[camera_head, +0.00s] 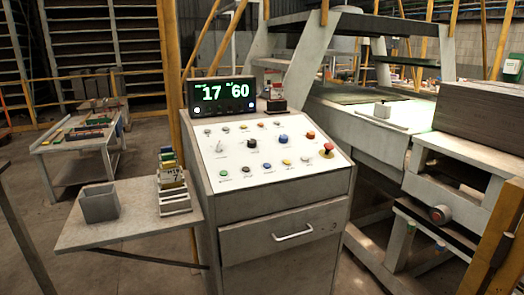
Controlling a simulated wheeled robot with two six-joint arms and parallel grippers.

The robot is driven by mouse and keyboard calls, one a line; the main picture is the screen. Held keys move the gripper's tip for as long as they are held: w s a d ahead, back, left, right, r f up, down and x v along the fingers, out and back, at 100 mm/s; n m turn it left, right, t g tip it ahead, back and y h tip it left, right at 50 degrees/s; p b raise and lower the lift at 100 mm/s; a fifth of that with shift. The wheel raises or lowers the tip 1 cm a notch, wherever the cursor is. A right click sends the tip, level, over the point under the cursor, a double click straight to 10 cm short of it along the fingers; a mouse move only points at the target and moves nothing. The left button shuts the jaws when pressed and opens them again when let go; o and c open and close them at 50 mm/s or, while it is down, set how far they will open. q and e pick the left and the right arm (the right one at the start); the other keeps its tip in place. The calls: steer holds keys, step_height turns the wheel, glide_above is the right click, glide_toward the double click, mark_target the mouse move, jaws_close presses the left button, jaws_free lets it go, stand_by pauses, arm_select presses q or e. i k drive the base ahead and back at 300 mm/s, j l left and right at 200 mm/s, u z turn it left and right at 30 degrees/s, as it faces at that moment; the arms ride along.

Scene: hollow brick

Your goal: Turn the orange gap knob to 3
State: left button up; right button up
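A grey control console (284,212) stands in the middle of the view with a sloped white panel (235,160) on top. A small orange-red knob (311,135) sits at the panel's upper right; its pointer and any scale numbers are too small to read. A blue knob (283,139) and a black knob (252,143) are to its left. A red mushroom button (327,150) on a yellow base is below right of it. The black display (222,93) reads 17 and 60 in green. Neither of my grippers is in view.
A side shelf (130,222) left of the console holds a grey open box (100,203) and a stack of coloured bins (173,182). A drawer handle (294,233) sticks out in front. Machinery with a stack of grey boards (485,105) closes the right side.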

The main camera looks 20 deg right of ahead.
mark_target(310, 134)
steer(key=z, duration=0.7)
